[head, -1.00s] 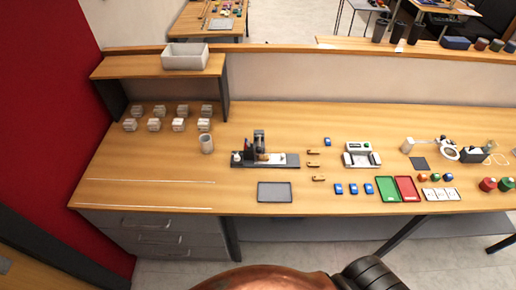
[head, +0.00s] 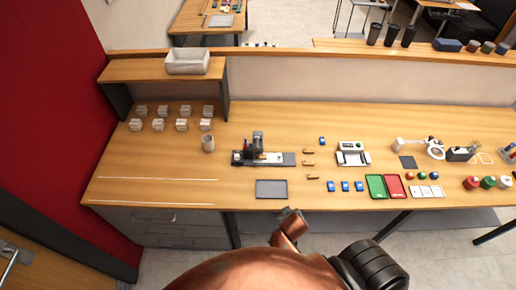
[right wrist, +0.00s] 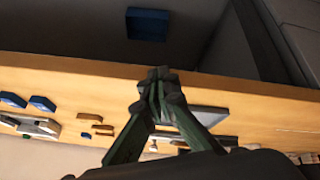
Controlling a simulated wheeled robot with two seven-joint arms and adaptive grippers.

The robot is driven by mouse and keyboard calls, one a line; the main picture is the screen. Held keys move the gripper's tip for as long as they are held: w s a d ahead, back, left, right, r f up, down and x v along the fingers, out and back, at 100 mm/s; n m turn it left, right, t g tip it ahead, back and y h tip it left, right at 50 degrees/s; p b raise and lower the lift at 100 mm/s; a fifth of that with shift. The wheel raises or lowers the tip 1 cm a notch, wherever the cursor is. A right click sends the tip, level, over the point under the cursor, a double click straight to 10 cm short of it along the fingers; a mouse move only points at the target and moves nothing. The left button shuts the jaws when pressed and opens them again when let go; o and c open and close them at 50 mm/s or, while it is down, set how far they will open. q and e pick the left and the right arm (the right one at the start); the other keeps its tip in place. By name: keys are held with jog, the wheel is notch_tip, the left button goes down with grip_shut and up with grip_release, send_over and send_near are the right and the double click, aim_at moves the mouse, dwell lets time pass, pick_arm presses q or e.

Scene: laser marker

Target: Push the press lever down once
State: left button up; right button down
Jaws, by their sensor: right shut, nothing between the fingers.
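The press (head: 263,158) stands on the table left of the middle in the head view. It has a dark base and an upright dark column (head: 258,139); its lever is too small to tell apart from the column. My right gripper (right wrist: 158,88) shows in the right wrist view, its fingertips together and empty. It appears in front of the table edge there, apart from the press. The right gripper's fingers do not show in the head view, and my left gripper is in neither view.
A grey tray (head: 271,189) lies in front of the press. A beige cup (head: 208,143) stands left of it. Small brown pieces (head: 308,151) and blue blocks (head: 331,186) lie to the right. A white device (head: 352,153) and green (head: 376,187) and red (head: 396,186) trays are farther right.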

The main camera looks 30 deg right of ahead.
jog(key=w+a+r+m+t+h, duration=0.2)
jog(key=w+r, duration=0.6)
jog(key=r, duration=0.4)
jog(key=w+a+r+m+t+h+p, duration=0.1)
jog(key=w+a+r+m+t+h, duration=0.1)
jog(key=w+r+t, duration=0.3)
jog(key=w+a+r, duration=0.1)
jog(key=w+r, duration=0.2)
jog(key=r, duration=0.4)
jog(key=shift+w+r+m+t+h, duration=0.2)
jog(key=shift+r+m+t+h, duration=0.1)
jog(key=shift+w, duration=0.1)
jog(key=w+d+f+p, duration=0.4)
jog(key=w+d+f, duration=0.1)
jog(key=w, duration=0.3)
jog(key=shift+f, duration=0.75)
